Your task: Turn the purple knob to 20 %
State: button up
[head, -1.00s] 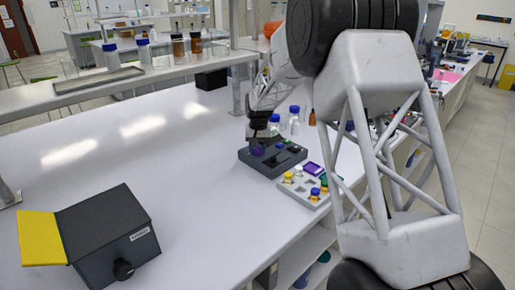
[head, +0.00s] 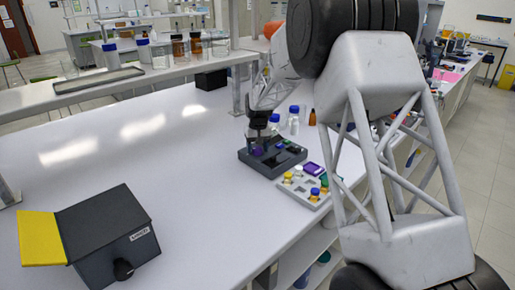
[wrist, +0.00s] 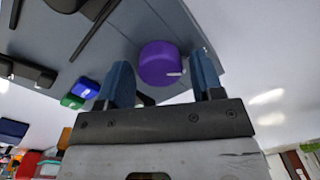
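The purple knob (wrist: 160,62) sits on the dark grey rig panel (wrist: 215,42) and has a small white mark on its side. In the head view, the knob (head: 257,150) shows small under my gripper (head: 257,138). In the wrist view, my gripper (wrist: 163,80) is open, with one blue finger on each side of the knob. A gap shows beside each finger, so neither looks pressed on it. How deep the fingertips reach around the knob is hard to tell. No scale is readable.
Green (wrist: 72,101) and blue (wrist: 86,88) blocks sit on the panel beside the knob. A grey tray (head: 298,192) of capped vials stands close in front of the rig. Bottles (head: 294,120) stand behind it. A dark box with a yellow flap (head: 40,238) is at the left. The bench between is clear.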

aim_at(258, 148)
jog(key=shift+o, duration=0.5)
jog(key=shift+d+r, duration=0.1)
jog(key=shift+r, duration=3.75)
jog(key=shift+s+d+r, duration=0.15)
jog(key=shift+s+r, duration=0.05)
jog(key=s+d+r+m, duration=0.1)
jog(key=s+d+r, duration=0.35)
jog(key=s, duration=0.45)
jog(key=s+d+r+t, duration=0.1)
jog(key=s+d+r, duration=0.35)
jog(key=s, duration=0.45)
jog(key=s+d+r+m, duration=0.1)
jog(key=s+d+r, duration=0.35)
jog(key=s, duration=0.45)
jog(key=s+d+f, duration=0.1)
jog(key=s+d, duration=0.1)
jog(key=s, duration=0.8)
jog(key=s+d+f+t, duration=0.1)
jog(key=s+d+f, duration=0.1)
jog(key=s, duration=0.8)
jog(key=s+d+f+m, duration=0.1)
jog(key=s+d+f, duration=0.1)
jog(key=s, duration=0.8)
jog(key=shift+s+d+f+t, duration=0.25)
jog(key=shift+d+t, duration=0.05)
jog(key=shift+d, duration=0.3)
